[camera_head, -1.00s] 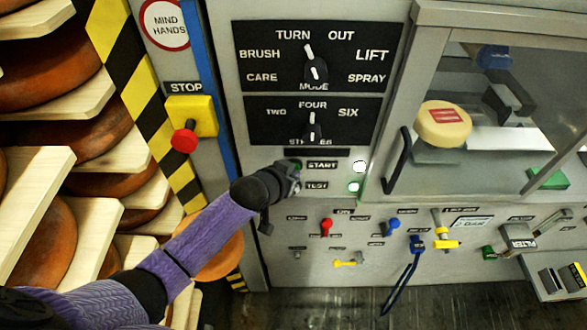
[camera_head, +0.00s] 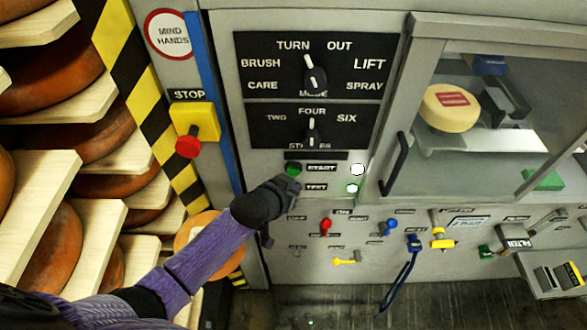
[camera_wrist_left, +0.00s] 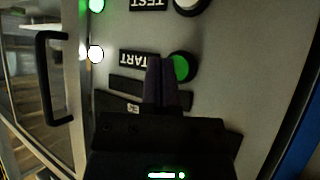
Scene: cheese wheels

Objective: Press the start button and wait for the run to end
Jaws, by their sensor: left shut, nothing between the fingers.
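The green start button (camera_head: 293,169) shows beside its START label (camera_head: 321,168) on the grey machine panel. In the left wrist view the start button (camera_wrist_left: 181,67) is just right of my fingertips, partly behind them. My left gripper (camera_head: 288,186) is shut and empty, just below the start button in the head view. Any contact with the panel cannot be told. A pale test button (camera_wrist_left: 188,4) shows at the top of the wrist view; in the head view my gripper hides it. Two lamps, an upper one (camera_head: 357,169) and a lower one (camera_head: 352,188), glow right of the labels. My right gripper is out of view.
A red stop button (camera_head: 188,147) on a yellow box is at left. Mode (camera_head: 315,79) and strokes (camera_head: 311,132) knobs sit above. A cheese wheel (camera_head: 449,108) with a red label is behind the glass door, which has a black handle (camera_head: 394,165). Cheese shelves fill the left.

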